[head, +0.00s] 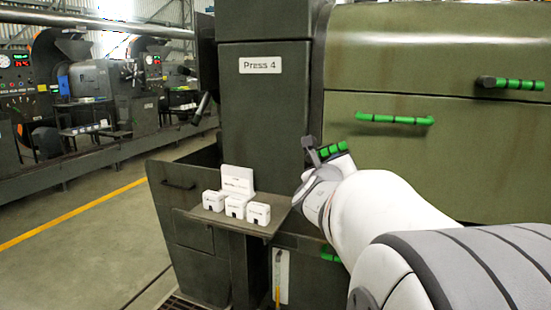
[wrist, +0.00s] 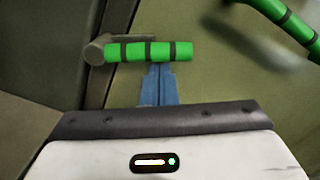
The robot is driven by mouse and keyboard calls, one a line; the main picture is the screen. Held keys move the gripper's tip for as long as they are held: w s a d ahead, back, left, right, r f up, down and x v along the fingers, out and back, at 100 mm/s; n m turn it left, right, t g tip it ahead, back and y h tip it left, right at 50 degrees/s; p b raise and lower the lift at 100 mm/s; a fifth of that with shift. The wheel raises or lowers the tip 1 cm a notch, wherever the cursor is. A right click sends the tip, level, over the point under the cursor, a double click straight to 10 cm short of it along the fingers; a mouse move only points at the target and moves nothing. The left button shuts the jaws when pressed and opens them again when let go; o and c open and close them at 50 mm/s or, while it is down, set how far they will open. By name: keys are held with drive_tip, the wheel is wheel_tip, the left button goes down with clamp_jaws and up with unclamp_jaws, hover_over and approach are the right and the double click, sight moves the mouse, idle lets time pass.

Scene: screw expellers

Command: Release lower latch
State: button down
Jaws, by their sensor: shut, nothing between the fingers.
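The lower latch (head: 333,151) is a green grip with dark bands on a grey pivot, at the left edge of the olive press door. In the wrist view the latch (wrist: 148,51) lies nearly level, with its round grey pivot at the left end. My gripper (wrist: 158,70) is shut and empty. Its blue fingers point at the underside of the green grip and reach right up to it; I cannot tell whether they touch. In the head view my wrist hides the fingers. A similar green-banded latch (head: 512,83) sits higher on the right.
A green door handle (head: 394,118) is close by on the right, also seen in the wrist view (wrist: 285,20). A small shelf (head: 190,214) with white boxes (head: 236,206) stands left of my wrist. A dark column (head: 265,110) labelled Press 4 rises behind.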

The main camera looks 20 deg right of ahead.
drive_tip(key=r+n+p, duration=0.2)
drive_tip(key=n, duration=0.1)
drive_tip(key=shift+w+a+r+p, duration=0.2)
drive_tip(key=shift+p, duration=0.15)
drive_tip(key=shift+w+a+r+n+p, duration=0.5)
drive_tip(key=shift+n+p, duration=0.65)
drive_tip(key=shift+p, duration=0.2)
drive_tip(key=shift+w+a+r+n+p, duration=0.4)
drive_tip(key=shift+r+n+p, duration=0.15)
drive_tip(key=shift+n+p, duration=0.65)
drive_tip(key=shift+w+a+r+n+p, duration=0.5)
drive_tip(key=shift+n+p, duration=0.55)
drive_tip(key=shift+p, duration=0.4)
drive_tip(key=shift+w+a, duration=0.1)
drive_tip(key=v, duration=0.7)
drive_tip(key=shift+s+a, duration=0.15)
drive_tip(key=shift+s, duration=0.25)
drive_tip(key=shift+y, duration=0.3)
